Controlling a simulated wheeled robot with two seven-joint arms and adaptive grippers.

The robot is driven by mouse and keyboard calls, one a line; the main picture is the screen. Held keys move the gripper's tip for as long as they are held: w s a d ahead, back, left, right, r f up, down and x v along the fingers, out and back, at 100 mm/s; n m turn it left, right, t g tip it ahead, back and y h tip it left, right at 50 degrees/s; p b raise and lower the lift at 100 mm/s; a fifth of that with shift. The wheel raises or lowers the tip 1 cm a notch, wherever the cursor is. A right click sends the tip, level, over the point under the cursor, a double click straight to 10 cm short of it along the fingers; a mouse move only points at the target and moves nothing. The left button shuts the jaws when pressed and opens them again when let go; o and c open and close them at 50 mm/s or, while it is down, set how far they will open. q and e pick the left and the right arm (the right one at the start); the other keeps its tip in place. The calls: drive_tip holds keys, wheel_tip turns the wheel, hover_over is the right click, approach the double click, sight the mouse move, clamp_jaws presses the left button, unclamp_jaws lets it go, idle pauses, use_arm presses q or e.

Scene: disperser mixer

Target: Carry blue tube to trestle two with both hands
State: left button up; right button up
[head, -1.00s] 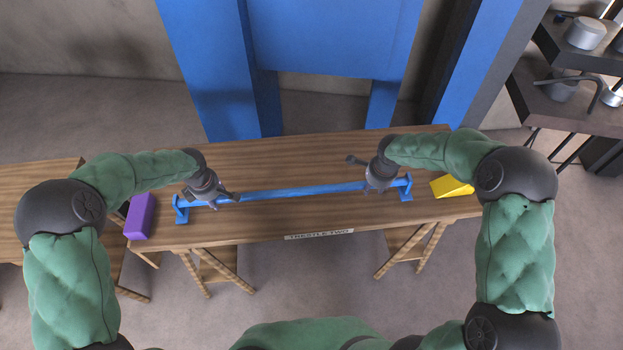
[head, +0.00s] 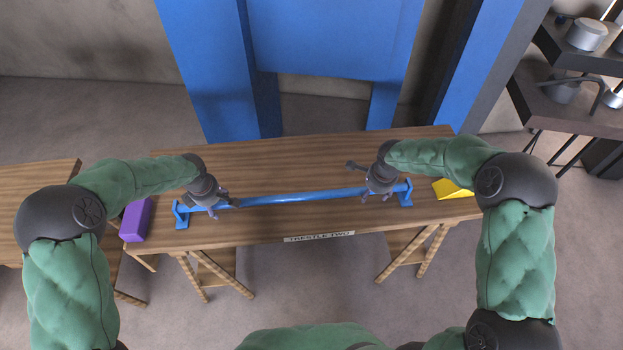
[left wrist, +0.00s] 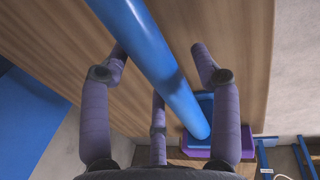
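The long blue tube (head: 300,196) lies lengthwise across the wooden trestle two (head: 300,160), with its ends at blue end supports (head: 181,216) on the tabletop. My left gripper (head: 221,207) is near the tube's left end. In the left wrist view its dark fingers (left wrist: 160,50) are spread, with the tube (left wrist: 150,50) running between them and no clear grip on it. My right gripper (head: 376,198) is near the tube's right end. Its fingers look spread and apart from the tube; their far sides are hidden.
A purple block (head: 137,220) sits at the table's left end and a yellow wedge (head: 452,189) at its right end. Another wooden table (head: 45,180) stands at left. A blue machine frame (head: 330,40) rises behind. A dark shelf with pots (head: 570,100) stands at right.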

use_arm(q)
drive_tip(key=shift+r, duration=0.1)
wheel_tip(320, 180, up, 12)
drive_tip(key=s, duration=0.2)
drive_tip(key=shift+s+f, duration=0.15)
drive_tip(key=shift+f, duration=0.1)
use_arm(e)
wheel_tip(320, 180, up, 12)
drive_tip(key=s, duration=0.2)
drive_tip(key=shift+s+f, duration=0.15)
drive_tip(key=shift+s, duration=0.05)
idle(0.5)
